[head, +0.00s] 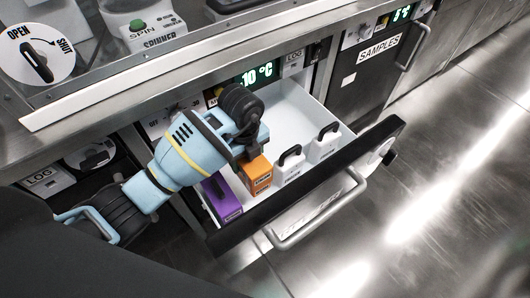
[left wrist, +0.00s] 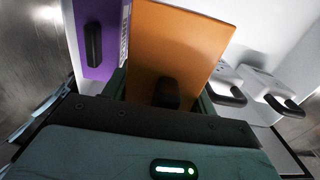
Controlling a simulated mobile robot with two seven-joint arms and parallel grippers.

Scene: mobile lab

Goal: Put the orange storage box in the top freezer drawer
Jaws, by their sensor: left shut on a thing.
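The orange storage box (head: 259,174) is inside the open white freezer drawer (head: 285,97), between a purple box and white boxes. My left gripper (head: 250,150) reaches down into the drawer from the left and is shut on the orange box. In the left wrist view the orange box (left wrist: 175,50) stands between the fingers, with its dark handle at the gripper. Whether the box touches the drawer floor is hidden. My right gripper is not in view.
A purple box (head: 222,198) stands left of the orange box; white handled boxes (head: 322,143) stand to its right. The drawer's black front (head: 310,185) has a metal handle (head: 318,215). The counter edge (head: 200,60) overhangs behind. The back of the drawer looks empty.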

